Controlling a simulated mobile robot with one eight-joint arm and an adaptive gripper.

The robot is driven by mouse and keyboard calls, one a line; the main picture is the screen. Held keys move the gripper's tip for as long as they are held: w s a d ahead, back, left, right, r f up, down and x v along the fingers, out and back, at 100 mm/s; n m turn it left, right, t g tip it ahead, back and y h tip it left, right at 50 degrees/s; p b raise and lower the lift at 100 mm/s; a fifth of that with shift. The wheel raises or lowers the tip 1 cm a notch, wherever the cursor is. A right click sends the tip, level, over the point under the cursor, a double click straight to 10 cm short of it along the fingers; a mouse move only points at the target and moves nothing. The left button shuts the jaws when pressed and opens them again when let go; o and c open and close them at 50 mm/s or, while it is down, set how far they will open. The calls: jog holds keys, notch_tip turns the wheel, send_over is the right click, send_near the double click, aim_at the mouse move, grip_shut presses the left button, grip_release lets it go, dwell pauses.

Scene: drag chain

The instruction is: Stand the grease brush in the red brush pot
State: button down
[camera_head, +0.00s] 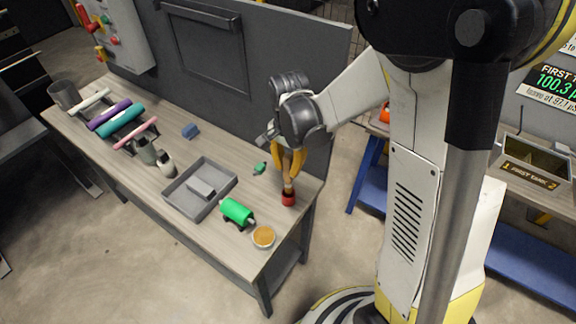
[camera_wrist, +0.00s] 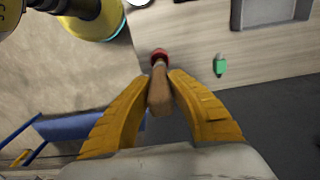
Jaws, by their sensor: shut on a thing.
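The grease brush (camera_head: 288,185) has a wooden handle and stands about upright at the right end of the workbench. My gripper (camera_head: 290,166) has yellow fingers and is shut on the handle from above. In the wrist view the brush (camera_wrist: 159,92) lies between my fingertips (camera_wrist: 158,88). The red brush pot (camera_head: 288,199) is directly below the handle, and its rim (camera_wrist: 159,53) shows at the brush's lower end. The lower end appears to be inside the pot; the bristles are hidden, and I cannot tell whether they touch its bottom.
A green cylinder on a dark stand (camera_head: 236,211), a bowl of orange-brown stuff (camera_head: 263,237) and a grey tray (camera_head: 171,199) stand left of the pot. A small green object (camera_head: 260,168) lies behind. The bench's right edge is close to the pot.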

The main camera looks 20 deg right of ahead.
aim_at(288, 176)
jog(key=shift+f+b, duration=1.6)
jog(key=shift+f, duration=0.5)
jog(key=c, duration=1.3)
grip_release()
notch_tip(288, 176, up, 12)
jog(key=shift+r, duration=0.1)
